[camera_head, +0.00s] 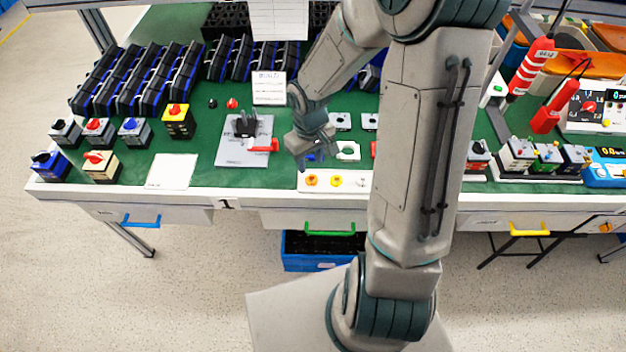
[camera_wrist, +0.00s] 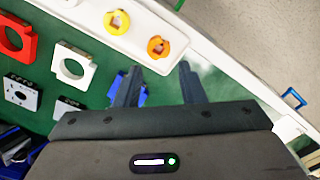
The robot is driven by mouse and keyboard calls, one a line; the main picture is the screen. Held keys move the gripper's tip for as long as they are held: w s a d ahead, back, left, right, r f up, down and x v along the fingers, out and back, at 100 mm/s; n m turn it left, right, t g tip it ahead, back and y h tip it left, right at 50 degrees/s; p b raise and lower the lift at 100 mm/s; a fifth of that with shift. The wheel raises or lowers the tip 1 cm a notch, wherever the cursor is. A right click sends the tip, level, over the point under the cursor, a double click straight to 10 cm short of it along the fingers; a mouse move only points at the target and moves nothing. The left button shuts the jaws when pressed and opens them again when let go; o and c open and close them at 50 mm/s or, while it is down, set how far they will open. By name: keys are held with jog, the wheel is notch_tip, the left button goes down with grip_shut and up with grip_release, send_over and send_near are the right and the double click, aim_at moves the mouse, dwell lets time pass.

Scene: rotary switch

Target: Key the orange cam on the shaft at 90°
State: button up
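The orange cam (camera_head: 312,180) lies at the left end of a white tray (camera_head: 324,190); in the wrist view the orange cam (camera_wrist: 158,47) is a notched ring just beyond my fingertips. My gripper (camera_wrist: 159,68) is open, with nothing between its fingers, above the mat on the bench side of the tray. In the head view my gripper (camera_head: 312,158) is left of the bench's middle. A grey plate (camera_head: 232,152) with a black upright fixture (camera_head: 244,125) and a red handle (camera_head: 263,146) stands to its left. I cannot make out the shaft or its angle.
A yellow cam (camera_wrist: 117,21) lies beside the orange one. A white ring part (camera_wrist: 73,66), a red ring part (camera_wrist: 15,40) and a blue part (camera_wrist: 123,88) lie on the green mat. Switch boxes (camera_head: 97,130) stand at the left. A white card (camera_head: 171,171) lies near the front edge.

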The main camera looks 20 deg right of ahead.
aim_at(311, 175)
jog(key=shift+d+f, duration=0.1)
jog(key=shift+f, duration=3.15)
jog(key=shift+s, duration=0.1)
jog(key=c, duration=0.6)
